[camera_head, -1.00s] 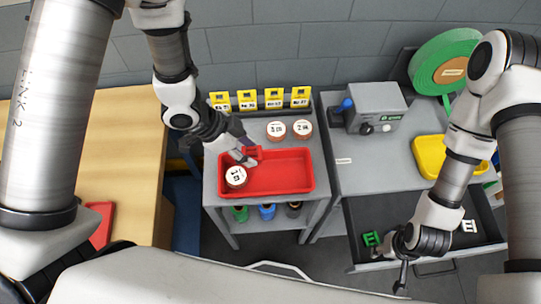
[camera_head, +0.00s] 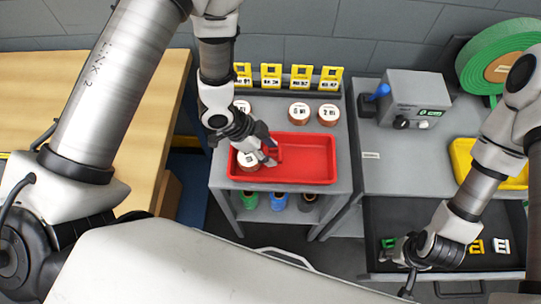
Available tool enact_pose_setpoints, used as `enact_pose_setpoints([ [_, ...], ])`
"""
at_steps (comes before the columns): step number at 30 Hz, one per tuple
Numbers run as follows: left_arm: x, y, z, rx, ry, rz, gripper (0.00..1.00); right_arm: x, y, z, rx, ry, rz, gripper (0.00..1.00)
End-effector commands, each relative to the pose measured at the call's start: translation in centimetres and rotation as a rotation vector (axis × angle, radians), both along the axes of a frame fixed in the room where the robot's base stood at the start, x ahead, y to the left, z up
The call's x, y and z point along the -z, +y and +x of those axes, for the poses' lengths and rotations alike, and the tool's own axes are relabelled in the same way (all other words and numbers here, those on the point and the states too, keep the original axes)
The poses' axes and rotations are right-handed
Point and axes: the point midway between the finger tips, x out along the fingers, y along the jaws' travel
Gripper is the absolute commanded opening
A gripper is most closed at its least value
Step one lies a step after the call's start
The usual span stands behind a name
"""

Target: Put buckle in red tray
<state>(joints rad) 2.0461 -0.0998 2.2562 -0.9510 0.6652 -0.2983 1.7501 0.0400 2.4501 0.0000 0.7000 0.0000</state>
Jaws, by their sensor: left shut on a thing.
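The red tray (camera_head: 310,162) sits on the grey cart. My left gripper (camera_head: 268,155) is over the left half of the tray, its fingers pointing down into it. It is shut on a small red buckle (camera_head: 277,152), which is hard to tell from the red tray behind it. I cannot tell whether the buckle touches the tray floor. My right gripper (camera_head: 408,285) hangs at the front left of the open dark drawer. Its fingers are too small to read. Green (camera_head: 388,243), yellow (camera_head: 476,247) and white (camera_head: 502,246) buckles lie in the drawer.
A white-topped roll (camera_head: 248,161) lies in the tray's left end, beside my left gripper. More rolls (camera_head: 299,112) stand behind the tray, before several yellow label stands (camera_head: 301,76). A grey device (camera_head: 408,99) and a yellow tray (camera_head: 470,160) are on the right cabinet.

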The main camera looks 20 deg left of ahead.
Motion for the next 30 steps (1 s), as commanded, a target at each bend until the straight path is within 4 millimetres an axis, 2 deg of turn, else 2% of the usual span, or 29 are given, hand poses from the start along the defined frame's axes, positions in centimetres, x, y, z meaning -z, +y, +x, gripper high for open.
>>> enact_pose_setpoints([
  [3,2.2,0.0,-0.1,-0.002,0.004,-0.001,0.21,-0.3,0.0,0.0,0.0,0.0,0.0,0.4],
  [6,3.2,0.0,-0.1,-0.001,0.002,-0.001,0.21,-0.4,0.0,0.0,0.0,0.0,0.0,0.4],
  [16,3.7,0.0,0.0,0.0,0.001,0.0,0.21,0.0,0.0,0.0,0.0,0.0,0.0,0.4],
  [17,3.5,0.0,0.0,0.0,0.001,0.0,0.55,-0.1,0.0,0.0,0.0,0.0,0.0,0.4],
  [18,3.5,0.0,0.0,0.0,0.001,0.0,0.7,-0.1,0.0,0.0,0.0,0.0,0.0,0.4],
  [27,3.4,0.0,0.0,0.0,0.001,0.0,0.7,-0.2,0.0,0.0,0.0,0.0,0.0,0.4],
  [30,2.6,0.2,-0.1,-0.001,0.0,0.0,0.7,-0.8,0.0,0.0,0.0,0.0,0.0,0.4],
])
